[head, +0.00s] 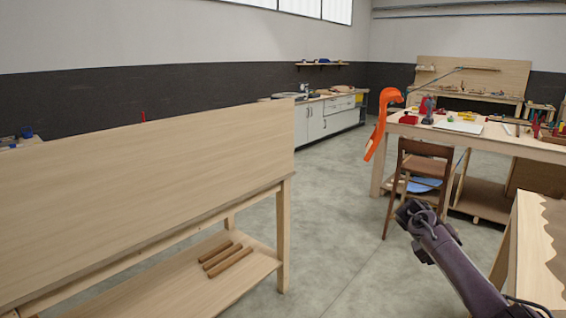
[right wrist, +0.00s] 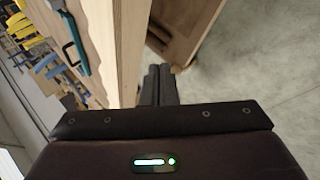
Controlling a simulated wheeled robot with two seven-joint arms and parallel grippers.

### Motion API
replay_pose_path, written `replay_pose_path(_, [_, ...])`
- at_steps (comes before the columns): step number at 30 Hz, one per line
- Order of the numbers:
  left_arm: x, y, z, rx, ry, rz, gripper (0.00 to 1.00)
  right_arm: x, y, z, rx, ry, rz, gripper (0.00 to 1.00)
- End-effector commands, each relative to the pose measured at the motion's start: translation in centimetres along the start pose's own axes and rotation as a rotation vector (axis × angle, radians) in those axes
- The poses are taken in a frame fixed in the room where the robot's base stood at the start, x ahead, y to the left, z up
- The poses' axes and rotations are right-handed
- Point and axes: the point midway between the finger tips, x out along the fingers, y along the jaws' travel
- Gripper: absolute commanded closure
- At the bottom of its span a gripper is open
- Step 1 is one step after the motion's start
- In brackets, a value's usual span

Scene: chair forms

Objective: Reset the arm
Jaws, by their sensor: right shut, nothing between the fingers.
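My right arm comes in from the lower right in the head view, and its gripper (head: 413,212) is over open floor, in front of the brown chair (head: 424,165) in the picture. In the right wrist view the two dark fingers (right wrist: 158,84) are side by side and shut, with nothing held. They appear beside the edge of a wooden bench (right wrist: 112,50); I cannot tell whether they touch it. My left gripper and arm are not in view.
A wooden bench with a tall panel (head: 150,190) fills the left, with several brown rods (head: 222,258) on its lower shelf. A table edge (head: 535,250) stands at the lower right. A cluttered workbench (head: 480,135) is behind the chair. The grey floor (head: 335,230) between is clear.

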Motion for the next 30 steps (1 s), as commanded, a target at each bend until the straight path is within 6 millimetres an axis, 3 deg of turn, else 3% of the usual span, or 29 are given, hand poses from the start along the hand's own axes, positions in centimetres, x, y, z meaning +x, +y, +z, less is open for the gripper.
replay_pose_path(11, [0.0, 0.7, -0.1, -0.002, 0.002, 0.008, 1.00, 6.5, -9.1, 3.2, -0.133, 0.038, -0.090, 1.00])
replay_pose_path(16, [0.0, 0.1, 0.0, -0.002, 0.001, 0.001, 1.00, 11.4, -16.1, 7.3, -0.225, 0.062, -0.173, 1.00])
replay_pose_path(23, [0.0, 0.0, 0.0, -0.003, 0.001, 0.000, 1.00, 19.5, -27.7, 17.9, -0.356, 0.096, -0.342, 1.00])
replay_pose_path(30, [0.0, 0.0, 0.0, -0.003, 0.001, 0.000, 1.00, 25.9, -36.7, 32.7, -0.427, 0.113, -0.517, 1.00])
